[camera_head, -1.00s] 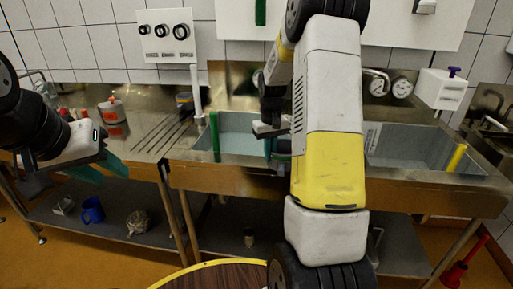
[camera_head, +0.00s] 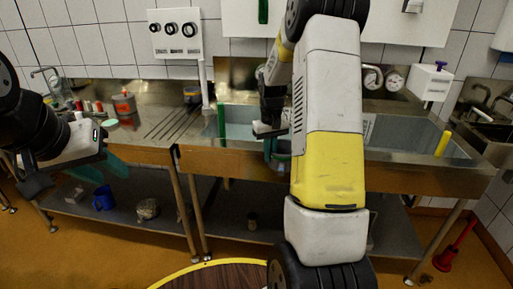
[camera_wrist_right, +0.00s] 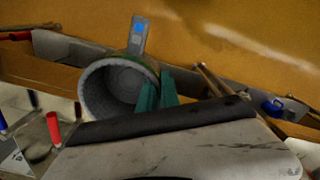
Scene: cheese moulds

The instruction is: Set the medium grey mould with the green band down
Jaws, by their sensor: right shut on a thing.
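The grey mould (camera_wrist_right: 112,90) is round and hollow, and its open mouth faces the camera in the right wrist view. A strip of green band shows on its outer side near the top. My right gripper (camera_wrist_right: 158,92) has green fingers shut on the mould's wall. In the head view, my right arm hides most of the mould (camera_head: 279,160), which is held in front of the sink's front edge. My left gripper (camera_head: 103,169) is empty, its green fingers apart, over the bench's left front.
A sink (camera_head: 410,138) is set in the steel bench, with a drain board (camera_head: 172,122) to its left. A blue mug (camera_head: 103,198) stands on the lower shelf (camera_head: 170,222). A round brown table (camera_head: 225,277) is close in front. A red tool (camera_head: 452,252) stands at right.

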